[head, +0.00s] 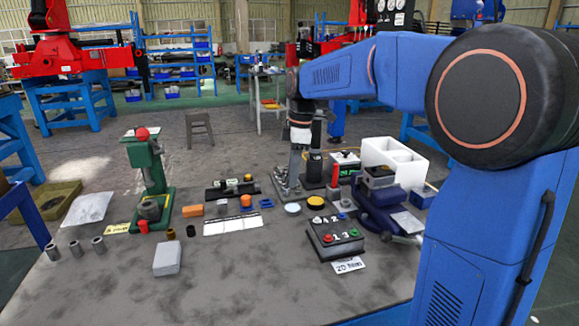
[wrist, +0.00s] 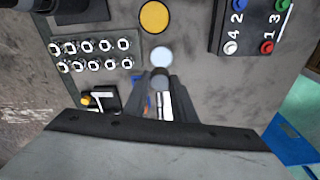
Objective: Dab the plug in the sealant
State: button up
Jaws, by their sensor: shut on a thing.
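My gripper (head: 294,184) points down over the middle of the bench. In the wrist view its dark fingers (wrist: 160,88) are shut on a small dark grey round plug (wrist: 160,76). The plug is hard to make out in the head view. A round pale blue-white dish (wrist: 161,57) shows just beyond the plug in the wrist view; it also shows in the head view (head: 292,208). A yellow disc with a dark rim (wrist: 154,17) lies farther up, also in the head view (head: 316,202). Neither is labelled, so I cannot tell for certain which holds sealant. I cannot tell whether the plug touches the pale dish.
A plate with several ringed fittings (wrist: 95,55) lies left of the dishes in the wrist view. A black button box (head: 335,236) stands right of them. A blue vise (head: 380,195) and white bin (head: 395,160) are farther right. A green press (head: 148,180) stands left.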

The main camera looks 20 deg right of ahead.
jog(key=shift+s+d+f, duration=0.1)
jog(key=shift+f, duration=2.85)
jog(key=shift+f, duration=0.65)
jog(key=shift+r, duration=0.15)
jog(key=shift+r, duration=3.4)
